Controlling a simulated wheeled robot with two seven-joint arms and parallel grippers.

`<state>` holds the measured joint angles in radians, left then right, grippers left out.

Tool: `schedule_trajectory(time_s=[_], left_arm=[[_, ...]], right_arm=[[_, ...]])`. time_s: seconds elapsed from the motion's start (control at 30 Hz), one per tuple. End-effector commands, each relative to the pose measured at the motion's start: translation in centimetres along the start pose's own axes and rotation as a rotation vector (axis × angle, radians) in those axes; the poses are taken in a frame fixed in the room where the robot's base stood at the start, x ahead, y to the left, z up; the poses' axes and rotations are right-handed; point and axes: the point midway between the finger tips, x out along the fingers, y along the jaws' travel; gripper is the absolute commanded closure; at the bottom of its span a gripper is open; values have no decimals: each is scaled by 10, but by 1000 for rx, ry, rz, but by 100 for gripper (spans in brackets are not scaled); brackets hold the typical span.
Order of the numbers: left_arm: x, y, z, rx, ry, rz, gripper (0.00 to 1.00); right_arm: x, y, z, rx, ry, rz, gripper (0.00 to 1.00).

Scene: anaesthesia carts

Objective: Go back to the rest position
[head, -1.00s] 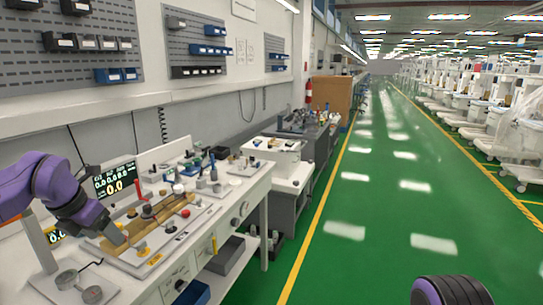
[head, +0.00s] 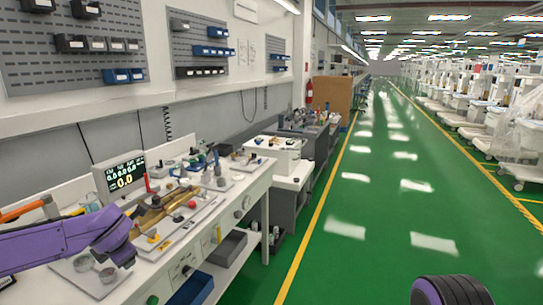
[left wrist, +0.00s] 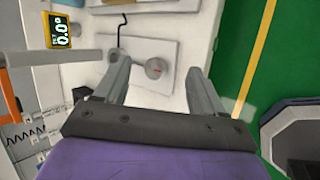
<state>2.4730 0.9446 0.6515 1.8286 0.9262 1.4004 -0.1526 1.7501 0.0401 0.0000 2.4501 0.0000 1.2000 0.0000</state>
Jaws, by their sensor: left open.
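My left arm, purple, comes in from the left in the head view. My left gripper (head: 122,256) hangs low at the front left of the workbench, beside a small white plate (head: 92,278) with round metal parts. In the left wrist view the two grey fingers of my left gripper (left wrist: 160,85) are spread apart with nothing held between them. The white plate (left wrist: 172,48) with a round metal knob (left wrist: 157,68) lies beyond the fingers. Only a dark rounded part of my own body shows at the bottom right of the head view; my right gripper is not visible.
The white workbench (head: 222,203) carries a brass-coloured block (head: 160,209), a display (head: 122,176) and several small parts.

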Motion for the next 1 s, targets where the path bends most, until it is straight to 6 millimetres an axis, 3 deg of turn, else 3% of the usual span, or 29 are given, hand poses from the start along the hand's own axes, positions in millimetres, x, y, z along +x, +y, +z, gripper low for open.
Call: schedule_trajectory(time_s=[0.17,0.27,0.37,0.47,0.6,0.7,0.8,0.9,1.0], left_arm=[[40,-72,-11,374,23,124,31],[62,-130,-29,649,13,160,31],[80,-196,-63,950,-16,152,31],[89,-257,-108,1227,-57,97,31],[85,-328,-188,1579,-119,-37,31],[74,-361,-246,1784,-144,-151,31],[64,-376,-292,1918,-133,-244,31],[60,-388,-316,1992,-127,-300,31],[58,-394,-322,1998,-131,-321,31]], right_arm=[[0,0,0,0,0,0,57],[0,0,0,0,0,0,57],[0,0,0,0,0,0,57],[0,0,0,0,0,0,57],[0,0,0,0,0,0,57],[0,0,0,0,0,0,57],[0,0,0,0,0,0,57],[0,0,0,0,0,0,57],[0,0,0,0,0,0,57]])
